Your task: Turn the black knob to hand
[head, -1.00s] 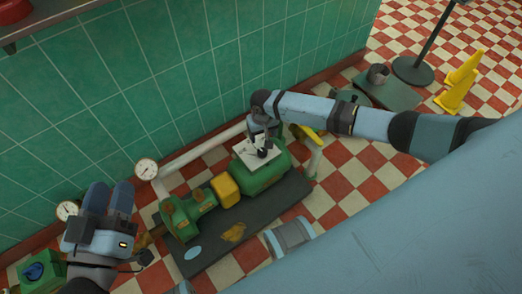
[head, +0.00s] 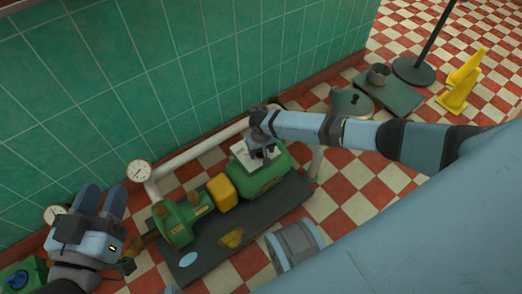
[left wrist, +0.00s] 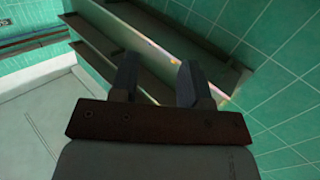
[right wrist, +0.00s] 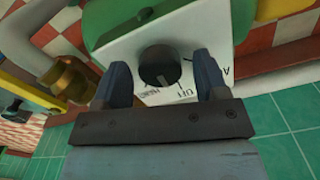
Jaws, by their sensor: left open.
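The black knob (right wrist: 160,65) is round and sits on a white switch box (right wrist: 208,32) in the right wrist view. A light mark on it points toward the space between the printed HAND and OFF. An A shows further right. My right gripper (right wrist: 163,72) is open, with one finger on each side of the knob and gaps visible. I cannot tell whether the fingers reach its depth. In the head view my right gripper (head: 262,150) is over the box (head: 246,156) and hides the knob. My left gripper (head: 102,197) is open and empty at the left.
The box stands on a green motor (head: 268,178) with a yellow coupling (head: 222,192) and green pump (head: 178,222) on a dark base. A white pipe and gauges (head: 139,171) run along the tiled wall.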

